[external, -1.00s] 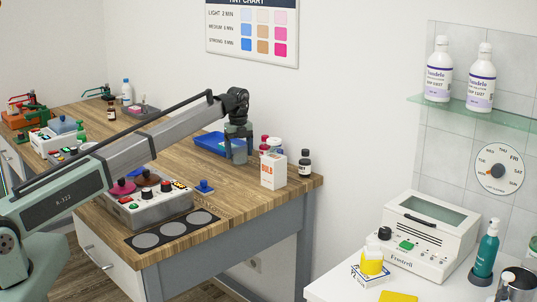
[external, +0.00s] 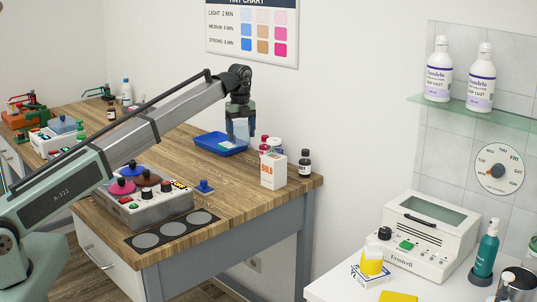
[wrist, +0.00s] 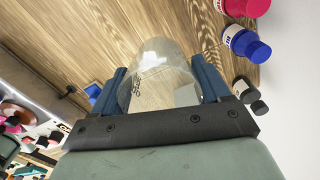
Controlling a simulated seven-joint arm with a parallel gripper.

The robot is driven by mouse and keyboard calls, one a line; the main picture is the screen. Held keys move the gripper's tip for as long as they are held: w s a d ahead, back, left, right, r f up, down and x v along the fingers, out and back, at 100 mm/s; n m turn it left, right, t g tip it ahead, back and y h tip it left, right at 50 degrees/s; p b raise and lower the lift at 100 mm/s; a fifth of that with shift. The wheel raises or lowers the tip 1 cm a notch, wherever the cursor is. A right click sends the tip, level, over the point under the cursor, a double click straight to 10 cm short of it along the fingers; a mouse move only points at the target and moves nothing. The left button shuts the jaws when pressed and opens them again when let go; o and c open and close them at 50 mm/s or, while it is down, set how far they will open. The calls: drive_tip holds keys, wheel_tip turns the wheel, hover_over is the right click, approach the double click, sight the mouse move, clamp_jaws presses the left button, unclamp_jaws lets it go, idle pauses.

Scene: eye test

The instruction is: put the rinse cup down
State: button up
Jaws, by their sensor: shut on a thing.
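The rinse cup (external: 241,132) is a clear, see-through cup. My gripper (external: 240,118) is shut on it and holds it up near the right end of the blue tray (external: 208,146). In the wrist view the cup (wrist: 158,68) sits between the two dark blue fingers of my gripper (wrist: 160,88), with small dark print on its wall. Wood grain shows through and around it there. The external view does not settle whether the cup is over the tray or beside it.
Red-capped and blue-capped bottles, a white box (external: 273,171) and a dark bottle (external: 305,163) stand close on the right. A control box with knobs (external: 150,204) and a mat with grey discs (external: 172,230) are at the front. Bare wood (external: 232,190) lies between.

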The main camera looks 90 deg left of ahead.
drive_tip(key=d+n, duration=0.4)
drive_tip(key=d, duration=2.1)
drive_tip(key=shift+s+d+f, duration=0.1)
drive_tip(key=shift+d+f, duration=0.1)
drive_tip(key=shift+f, duration=2.3)
drive_tip(key=shift+d+f, duration=0.15)
drive_tip(key=shift+f, duration=2.35)
drive_tip(key=shift+f, duration=0.15)
drive_tip(key=o, duration=1)
wheel_tip(320, 180, up, 12)
